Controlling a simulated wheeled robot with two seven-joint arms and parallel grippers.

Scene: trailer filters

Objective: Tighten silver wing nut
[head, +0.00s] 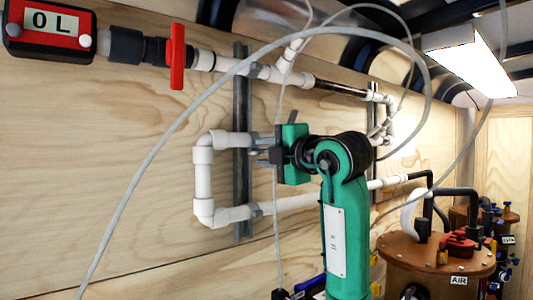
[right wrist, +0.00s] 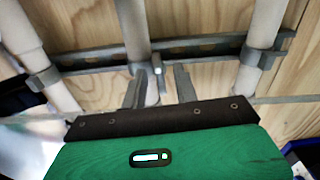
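The silver wing nut (right wrist: 157,66) appears in the right wrist view as a small bright metal piece on a pipe clamp, at the strut on the wall. My right gripper (right wrist: 160,88) has its two grey fingers apart, one to each side below the nut, with nothing clearly held. The nut cannot be made out there. Whether the fingers touch it cannot be told. My left gripper is not in view.
White pipes (head: 203,180) form a loop on the plywood wall. A red valve handle (head: 177,56) and a red "0 L" meter (head: 46,30) are at upper left. A grey hose (head: 160,140) arcs across the front. A brown-lidded tank (head: 420,252) stands at lower right.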

